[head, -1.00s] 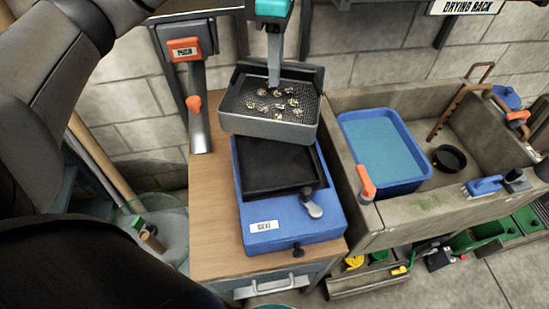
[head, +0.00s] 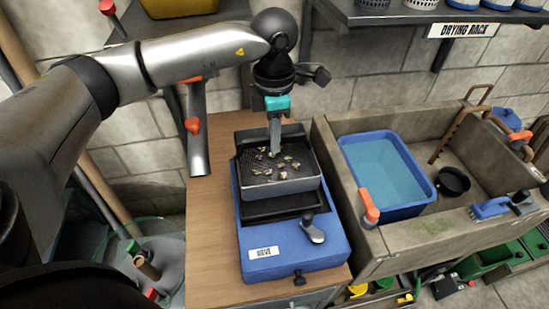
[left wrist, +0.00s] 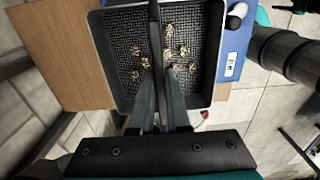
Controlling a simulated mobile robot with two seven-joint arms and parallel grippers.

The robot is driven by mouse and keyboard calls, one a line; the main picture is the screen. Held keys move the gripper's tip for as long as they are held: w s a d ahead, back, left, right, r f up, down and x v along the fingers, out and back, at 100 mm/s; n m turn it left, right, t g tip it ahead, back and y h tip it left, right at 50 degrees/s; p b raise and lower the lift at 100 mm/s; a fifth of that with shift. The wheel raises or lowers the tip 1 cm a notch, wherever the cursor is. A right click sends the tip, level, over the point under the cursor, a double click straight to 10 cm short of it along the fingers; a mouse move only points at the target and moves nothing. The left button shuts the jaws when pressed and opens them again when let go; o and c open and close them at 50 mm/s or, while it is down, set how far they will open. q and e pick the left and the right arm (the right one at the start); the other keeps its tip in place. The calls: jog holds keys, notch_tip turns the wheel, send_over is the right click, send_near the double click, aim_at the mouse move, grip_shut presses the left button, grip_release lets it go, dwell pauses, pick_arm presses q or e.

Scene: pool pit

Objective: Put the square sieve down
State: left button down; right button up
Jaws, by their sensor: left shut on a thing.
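The square sieve (head: 285,188) is a dark grey tray with a mesh floor and several small pale pieces on it. My left gripper (head: 275,148) comes down from above at its far side and is shut on the sieve. In the left wrist view the fingers (left wrist: 158,95) reach across the sieve's wall, with the mesh and pieces on both sides. The sieve sits level over the black bed (head: 258,213) of a blue machine (head: 285,240). I cannot tell whether its underside touches the bed. My right gripper is not in view.
The machine stands on a wooden bench (head: 213,225). Right of it is a stone sink (head: 372,240) with a blue water tub (head: 418,208) and a black round dish (head: 453,181). A metal post with an orange knob (head: 193,125) stands at the left. A drying rack (head: 400,15) hangs above.

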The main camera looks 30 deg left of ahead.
aim_at(274, 165)
pick_arm(q)
jog(key=shift+f+b, duration=0.3)
jog(key=shift+f, duration=2.65)
jog(key=c, duration=1.3)
grip_release()
jog(key=shift+f, duration=0.2)
jog(key=shift+c, duration=0.2)
jog(key=o, duration=0.4)
jog(key=shift+o, duration=0.2)
jog(key=shift+r, duration=0.1)
jog(key=shift+r, duration=0.15)
notch_tip(274, 165, up, 12)
jog(key=shift+p, duration=0.7)
